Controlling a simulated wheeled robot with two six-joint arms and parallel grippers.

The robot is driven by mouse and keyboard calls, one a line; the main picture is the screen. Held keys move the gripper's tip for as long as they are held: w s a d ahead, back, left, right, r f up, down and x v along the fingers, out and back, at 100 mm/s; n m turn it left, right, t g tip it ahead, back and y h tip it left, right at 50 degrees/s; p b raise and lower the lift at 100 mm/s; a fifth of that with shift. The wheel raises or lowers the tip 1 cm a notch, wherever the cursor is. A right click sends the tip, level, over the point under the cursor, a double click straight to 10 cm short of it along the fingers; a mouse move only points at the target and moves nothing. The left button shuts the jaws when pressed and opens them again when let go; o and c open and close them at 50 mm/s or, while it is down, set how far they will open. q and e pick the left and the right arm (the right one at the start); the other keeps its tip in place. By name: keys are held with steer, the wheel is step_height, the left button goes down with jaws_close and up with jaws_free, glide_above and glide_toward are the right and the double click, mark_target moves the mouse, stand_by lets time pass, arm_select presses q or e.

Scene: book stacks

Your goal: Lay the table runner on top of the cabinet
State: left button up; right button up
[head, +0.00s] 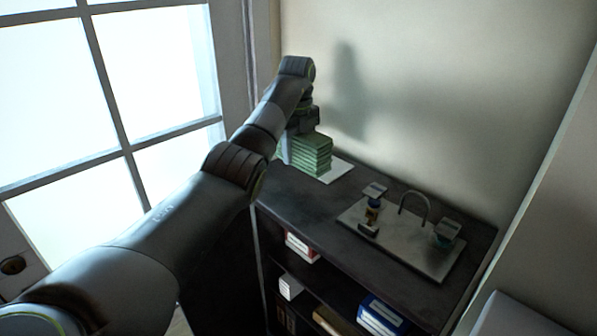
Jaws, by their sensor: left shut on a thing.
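The cabinet (298,200) is dark, with a flat top and open shelves below, against the wall. A green folded, layered cloth, which looks like the table runner (318,157), is at the back left of the cabinet top, over a thin white slab (341,168). My left gripper (293,138) is at the upper left of the cloth and shut on it. The fingertips are mostly hidden by my arm and the cloth. I cannot tell whether the cloth touches the slab. My right gripper is not in view.
A grey board (398,248) with an arched metal handle (415,205) and several small items lies on the right of the cabinet top. The front left and middle of the top are bare. Boxes, one red and white (301,247) and one blue (385,314), stand on the shelves.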

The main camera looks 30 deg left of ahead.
mark_target(297, 182)
arm_select(q)
steer(key=shift+s+d+f, duration=0.1)
steer(key=shift+s+f, duration=0.05)
steer(key=shift+f, duration=0.4)
steer(key=shift+s+f, duration=0.1)
steer(key=shift+f, duration=0.75)
steer(key=f, duration=0.3)
steer(key=shift+w+f, duration=0.2)
steer(key=shift+f, duration=0.35)
steer(key=o, duration=1.3)
steer(key=shift+s, duration=0.1)
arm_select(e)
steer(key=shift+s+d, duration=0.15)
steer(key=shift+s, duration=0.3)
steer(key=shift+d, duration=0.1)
